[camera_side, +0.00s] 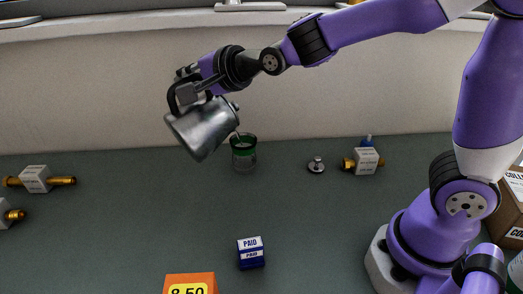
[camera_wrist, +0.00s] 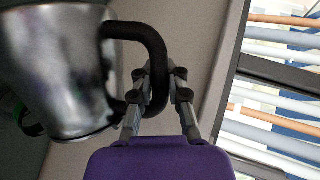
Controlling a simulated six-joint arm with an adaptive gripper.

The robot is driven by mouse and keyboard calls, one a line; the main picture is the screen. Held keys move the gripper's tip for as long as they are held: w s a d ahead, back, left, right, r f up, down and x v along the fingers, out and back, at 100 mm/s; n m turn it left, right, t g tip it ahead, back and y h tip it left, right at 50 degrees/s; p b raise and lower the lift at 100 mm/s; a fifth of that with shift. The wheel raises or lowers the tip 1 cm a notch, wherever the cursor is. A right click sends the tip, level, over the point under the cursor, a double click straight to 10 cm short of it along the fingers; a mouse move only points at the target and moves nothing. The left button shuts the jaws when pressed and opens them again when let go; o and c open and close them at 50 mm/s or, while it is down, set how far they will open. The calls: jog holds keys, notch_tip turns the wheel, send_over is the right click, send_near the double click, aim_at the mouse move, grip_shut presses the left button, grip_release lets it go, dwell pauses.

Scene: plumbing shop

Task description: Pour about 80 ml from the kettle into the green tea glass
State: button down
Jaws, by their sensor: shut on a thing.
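The kettle (camera_side: 205,128) is a grey metal jug with a black handle (camera_wrist: 158,62). It is held in the air, tilted, with its spout side down toward the right. My gripper (camera_side: 190,88) is shut on the kettle's handle; the wrist view shows its fingers (camera_wrist: 160,85) on either side of the handle. The green tea glass (camera_side: 243,160), clear with a green band, stands upright on the bench below and right of the spout. A thin pale line shows between spout and glass, perhaps liquid. The level in the glass is unclear. The kettle (camera_wrist: 60,70) fills the wrist view's left.
Tagged brass fittings lie at the left (camera_side: 38,180) and right back (camera_side: 364,160). A small metal part (camera_side: 316,166) lies right of the glass. A blue PAID block (camera_side: 251,253) and an orange price block (camera_side: 190,284) are in front. The bench between is clear.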

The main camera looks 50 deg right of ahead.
aim_at(167, 120)
jog(key=shift+s+d+r+m+y+b, duration=0.15)
jog(key=shift+d+r+m+b, duration=0.1)
jog(key=shift+d, duration=0.3)
jog(key=shift+s+d+r+m+y+b, duration=0.1)
jog(key=shift+d+r+m+y+b, duration=0.1)
jog(key=shift+d, duration=0.35)
dwell(0.4)
jog(key=shift+n+g+h, duration=0.3)
jog(key=shift+n+h, duration=0.55)
jog(key=shift+n, duration=0.1)
jog(key=a+f, duration=0.2)
jog(key=a, duration=0.1)
jog(key=w+a+f, duration=0.1)
jog(key=shift+a, duration=0.4)
jog(key=shift+f, duration=0.1)
jog(key=shift+w+a+f+n+g+h+p, duration=0.15)
jog(key=shift+a+f+n+h+p, duration=0.2)
jog(key=shift+a+f+n, duration=0.25)
jog(key=shift+w+a+f+n+g+h+p, duration=0.15)
jog(key=shift+a+f+n+h+p, duration=0.2)
jog(key=shift+f, duration=0.45)
jog(key=shift+s+a, duration=0.1)
